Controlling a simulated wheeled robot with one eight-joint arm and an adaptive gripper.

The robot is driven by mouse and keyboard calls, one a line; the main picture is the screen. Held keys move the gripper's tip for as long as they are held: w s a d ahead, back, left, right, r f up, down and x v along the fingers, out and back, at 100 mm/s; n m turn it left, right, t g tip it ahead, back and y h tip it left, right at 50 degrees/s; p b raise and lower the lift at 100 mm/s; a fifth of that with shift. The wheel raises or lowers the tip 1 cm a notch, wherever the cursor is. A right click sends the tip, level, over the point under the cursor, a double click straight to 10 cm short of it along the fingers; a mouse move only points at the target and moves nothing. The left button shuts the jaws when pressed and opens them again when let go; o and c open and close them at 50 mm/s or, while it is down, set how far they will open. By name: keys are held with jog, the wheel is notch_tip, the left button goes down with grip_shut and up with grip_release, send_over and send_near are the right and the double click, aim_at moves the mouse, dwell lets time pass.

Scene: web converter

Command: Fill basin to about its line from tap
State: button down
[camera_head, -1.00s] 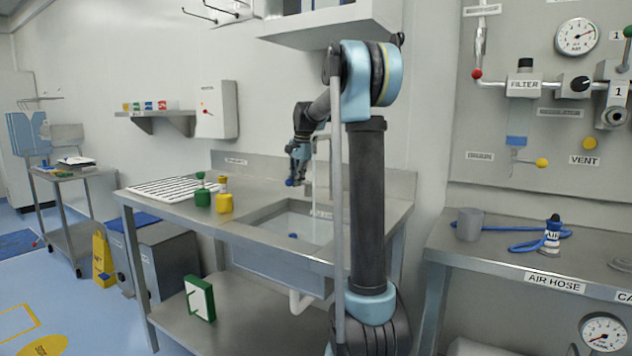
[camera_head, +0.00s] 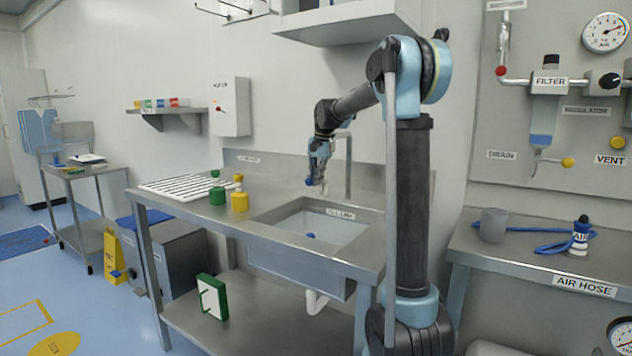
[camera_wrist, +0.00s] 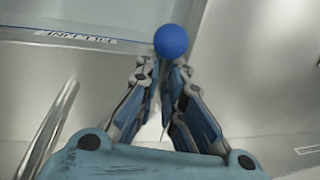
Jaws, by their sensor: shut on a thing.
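The basin (camera_head: 278,215) is sunk into the steel bench, with a fill line label (camera_head: 340,213) on its inner wall. The label shows upside down in the wrist view (camera_wrist: 75,37). A small blue thing (camera_head: 310,237) shows inside the basin. The grey tap pipe (camera_head: 348,165) rises behind the basin. My gripper (camera_head: 312,181) is low at the basin's back left, shut on a round blue knob (camera_wrist: 171,41), which sits at the fingertips. The knob also shows in the head view (camera_head: 309,182). I cannot tell the water level or whether water runs.
Green (camera_head: 217,195) and yellow (camera_head: 239,201) containers stand left of the basin, beside a white slatted rack (camera_head: 185,186). A bench with a blue air hose (camera_head: 550,246) is at the right. A yellow floor sign (camera_head: 113,255) stands at the left.

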jog(key=c, duration=1.7)
grip_release()
notch_tip(320, 180, up, 12)
jog(key=s+d, duration=0.1)
jog(key=d, duration=0.1)
jog(key=shift+s+f, duration=0.1)
jog(key=shift+f, duration=0.05)
